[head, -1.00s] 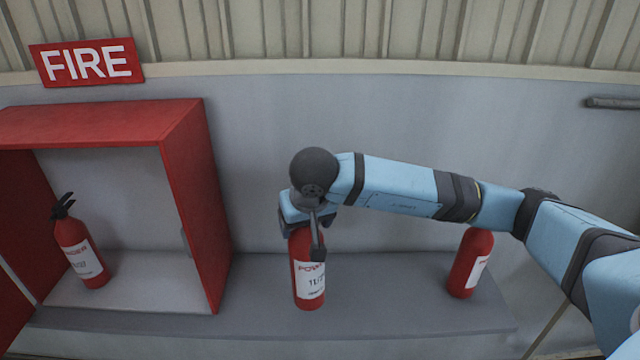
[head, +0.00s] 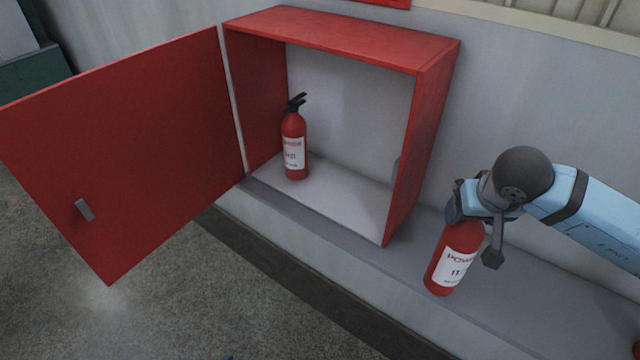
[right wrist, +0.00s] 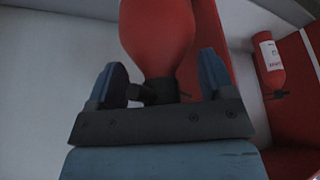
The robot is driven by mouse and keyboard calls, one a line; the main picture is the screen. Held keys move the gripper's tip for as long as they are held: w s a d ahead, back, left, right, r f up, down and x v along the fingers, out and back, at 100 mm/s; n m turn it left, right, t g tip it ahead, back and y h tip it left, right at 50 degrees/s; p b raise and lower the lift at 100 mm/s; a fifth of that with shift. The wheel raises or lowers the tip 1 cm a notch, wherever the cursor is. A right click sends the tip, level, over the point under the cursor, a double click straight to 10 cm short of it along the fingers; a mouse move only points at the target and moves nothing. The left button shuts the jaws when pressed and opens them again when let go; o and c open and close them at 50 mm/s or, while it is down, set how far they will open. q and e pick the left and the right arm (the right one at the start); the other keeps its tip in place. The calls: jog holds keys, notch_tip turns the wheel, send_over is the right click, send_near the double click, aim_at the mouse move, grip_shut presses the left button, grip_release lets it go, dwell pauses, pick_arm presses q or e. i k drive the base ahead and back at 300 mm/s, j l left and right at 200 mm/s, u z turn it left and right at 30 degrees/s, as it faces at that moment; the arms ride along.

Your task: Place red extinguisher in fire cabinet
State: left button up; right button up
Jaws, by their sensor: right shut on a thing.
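The red fire cabinet (head: 428,130) stands on a grey ledge in the head view, with its door (head: 120,160) swung wide open to the left. One red extinguisher (head: 294,140) with a black handle stands upright inside, at the cabinet's left; it also shows in the right wrist view (right wrist: 270,62). A second red extinguisher (head: 452,262) is outside, right of the cabinet. My right gripper (head: 466,208) is shut on its neck from above; its label faces the front. The right wrist view shows its red body (right wrist: 158,35) between the fingers. Whether its base touches the ledge is unclear.
The grey ledge (head: 540,300) runs along the wall under the cabinet and on to the right. A red edge of another object (head: 637,347) shows at the lower right. The cabinet floor (head: 340,195) is clear right of the standing extinguisher.

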aim_at(329, 185)
jog(key=i+j, duration=0.1)
jog(key=j, duration=0.35)
jog(key=i+j, duration=0.1)
jog(key=j, duration=0.4)
jog(key=i+j, duration=0.1)
jog(key=j, duration=0.35)
jog(key=i+j, duration=0.1)
jog(key=j, duration=0.4)
jog(key=i+j, duration=0.1)
jog(key=j, duration=0.3)
jog(key=i, duration=0.1)
